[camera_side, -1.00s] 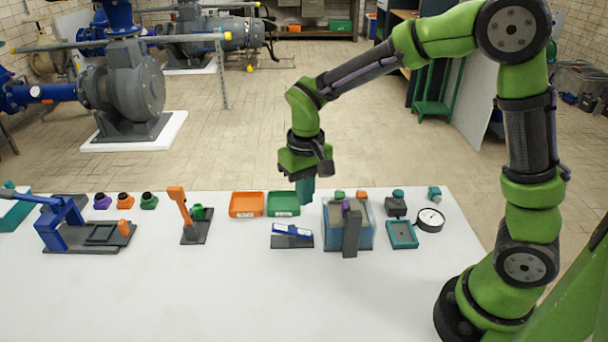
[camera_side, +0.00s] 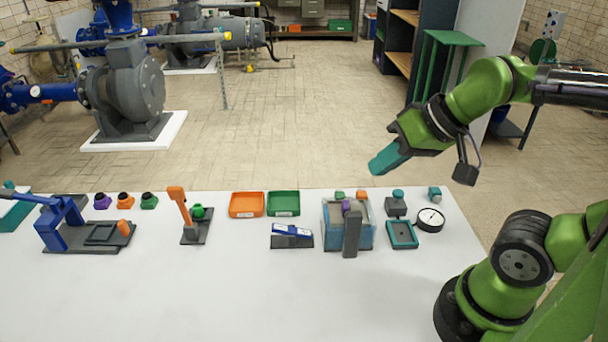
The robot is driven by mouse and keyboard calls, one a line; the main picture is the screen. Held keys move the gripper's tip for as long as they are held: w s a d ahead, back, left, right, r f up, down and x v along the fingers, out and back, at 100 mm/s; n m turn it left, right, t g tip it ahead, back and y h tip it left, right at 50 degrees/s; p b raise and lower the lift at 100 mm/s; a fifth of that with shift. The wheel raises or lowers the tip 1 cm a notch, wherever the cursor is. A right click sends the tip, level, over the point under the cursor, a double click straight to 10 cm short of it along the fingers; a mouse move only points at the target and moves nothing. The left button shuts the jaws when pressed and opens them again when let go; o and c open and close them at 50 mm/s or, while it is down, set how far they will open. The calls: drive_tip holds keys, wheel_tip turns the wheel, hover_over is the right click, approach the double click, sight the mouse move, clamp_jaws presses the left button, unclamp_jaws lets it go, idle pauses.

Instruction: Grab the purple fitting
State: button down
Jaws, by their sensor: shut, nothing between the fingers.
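The purple fitting (camera_side: 102,201) is a small piece with a dark opening on top. It stands upright near the back left of the white table, left of an orange fitting (camera_side: 125,201) and a green fitting (camera_side: 149,201). My gripper (camera_side: 378,168) has teal fingers and is shut and empty. It is tilted, pointing down and left in the air above the table's back right part, far to the right of the purple fitting.
A blue press (camera_side: 70,232) stands in front of the fittings. An orange-handled stand (camera_side: 180,205), an orange bin (camera_side: 246,204), a green bin (camera_side: 284,203) and a blue box with a dark post (camera_side: 333,232) stand farther right. The table's front is clear.

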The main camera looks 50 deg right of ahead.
idle(0.3)
drive_tip(key=c, duration=0.8)
unclamp_jaws()
drive_tip(key=shift+o, duration=0.2)
drive_tip(key=w+d+m+g+h, duration=0.2)
drive_tip(key=w+d+m+g, duration=0.3)
drive_tip(key=w+g, duration=0.3)
drive_tip(key=shift+t, duration=0.4)
drive_tip(key=f, duration=1.1)
drive_tip(key=shift+w+d+f, duration=0.1)
drive_tip(key=shift+w+d, duration=0.05)
drive_tip(key=shift+w, duration=0.25)
drive_tip(key=shift+w+a+f, duration=0.1)
drive_tip(key=shift+f, duration=1.4)
drive_tip(key=shift+w+a+f, duration=0.1)
drive_tip(key=shift+f, duration=1.35)
